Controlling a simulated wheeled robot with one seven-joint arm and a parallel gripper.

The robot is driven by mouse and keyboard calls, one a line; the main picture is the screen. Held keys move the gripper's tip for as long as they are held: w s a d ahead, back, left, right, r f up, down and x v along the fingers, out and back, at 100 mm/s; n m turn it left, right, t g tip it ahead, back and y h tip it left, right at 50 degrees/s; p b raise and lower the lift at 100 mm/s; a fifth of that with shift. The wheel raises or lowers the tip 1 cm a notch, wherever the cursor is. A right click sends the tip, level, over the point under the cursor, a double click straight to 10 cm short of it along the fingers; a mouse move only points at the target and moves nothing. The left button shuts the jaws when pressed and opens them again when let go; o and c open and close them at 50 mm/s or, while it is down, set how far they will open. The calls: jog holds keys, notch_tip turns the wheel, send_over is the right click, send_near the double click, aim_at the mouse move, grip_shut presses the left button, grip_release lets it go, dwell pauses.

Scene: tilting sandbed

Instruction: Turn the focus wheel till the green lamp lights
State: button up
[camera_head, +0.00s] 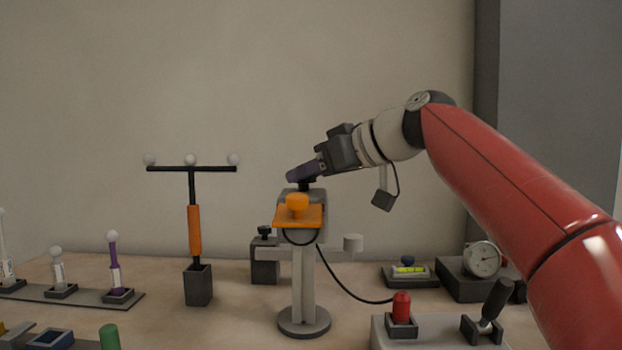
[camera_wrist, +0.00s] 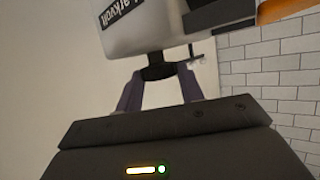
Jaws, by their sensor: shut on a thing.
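A grey device (camera_head: 316,197) stands on a pale post with a round foot, in the middle of the head view. A small black wheel (camera_wrist: 158,72) sticks out of the device's grey housing (camera_wrist: 165,25) in the wrist view. My gripper (camera_head: 304,179) reaches the device's top from the upper right, and its purple fingers (camera_wrist: 158,78) are shut on the black wheel, one on each side. A glowing bar and a green light (camera_wrist: 161,169) show on the dark housing low in the wrist view, which appears to be mine. I cannot make out a lamp on the device.
An orange plate with an orange knob (camera_head: 297,203) is on the device's front. A black cable (camera_head: 345,287) runs right across the table. A three-ball stand (camera_head: 194,230) is at left, a dial gauge (camera_head: 482,259) and red plunger (camera_head: 401,305) at right.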

jog(key=shift+m+t+h+b, duration=0.35)
jog(key=shift+m+t+h, duration=0.05)
jog(key=shift+m+t, duration=0.1)
jog(key=o, duration=1)
jog(key=shift+b+v, duration=0.85)
jog(key=shift+v, duration=3.05)
jog(key=shift+s+f, duration=0.1)
jog(key=shift+s, duration=0.05)
